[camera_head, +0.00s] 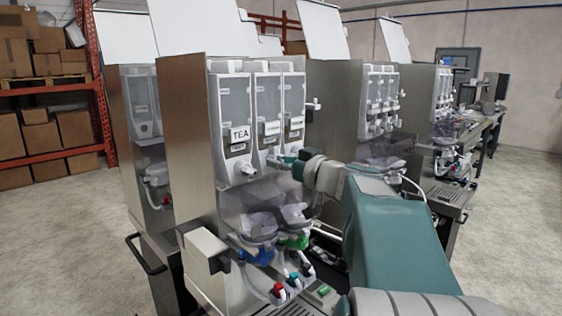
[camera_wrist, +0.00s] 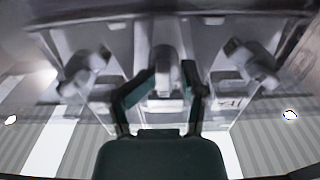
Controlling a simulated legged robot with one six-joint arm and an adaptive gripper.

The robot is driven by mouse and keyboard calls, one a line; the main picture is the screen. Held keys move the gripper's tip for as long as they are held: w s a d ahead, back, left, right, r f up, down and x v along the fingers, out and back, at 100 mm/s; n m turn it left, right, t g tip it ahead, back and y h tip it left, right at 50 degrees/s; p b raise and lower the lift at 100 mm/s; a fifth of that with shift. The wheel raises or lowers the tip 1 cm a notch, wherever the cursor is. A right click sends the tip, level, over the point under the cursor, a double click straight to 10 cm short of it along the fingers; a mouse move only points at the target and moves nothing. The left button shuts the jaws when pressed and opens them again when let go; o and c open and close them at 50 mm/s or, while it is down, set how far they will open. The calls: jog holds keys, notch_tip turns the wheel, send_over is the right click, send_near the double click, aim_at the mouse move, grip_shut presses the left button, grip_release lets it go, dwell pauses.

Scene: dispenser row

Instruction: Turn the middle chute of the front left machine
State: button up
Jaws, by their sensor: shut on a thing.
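The front left machine (camera_head: 187,130) is a steel dispenser with several clear canisters, one labelled TEA (camera_head: 240,134). My gripper (camera_head: 288,161) reaches in from the right at the foot of the middle canister (camera_head: 264,105). In the wrist view, which looks upside down, my gripper (camera_wrist: 160,92) has one dark finger on each side of the grey middle chute (camera_wrist: 164,62) and is shut on it. The TEA canister's chute (camera_head: 247,170) is free on the left; it also shows in the wrist view (camera_wrist: 248,62). The third chute (camera_wrist: 82,72) is on the other side.
Clear mixing bowls with a blue part (camera_head: 255,255) and a green part (camera_head: 297,242) sit below the chutes. More machines (camera_head: 335,110) stand behind to the right. Red shelving with boxes (camera_head: 75,130) is at the left. Open floor (camera_head: 60,230) lies at the left.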

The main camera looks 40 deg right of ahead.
jog(key=shift+a+r, duration=0.1)
jog(key=shift+a, duration=0.4)
jog(key=shift+c, duration=0.4)
jog(key=shift+d, duration=0.1)
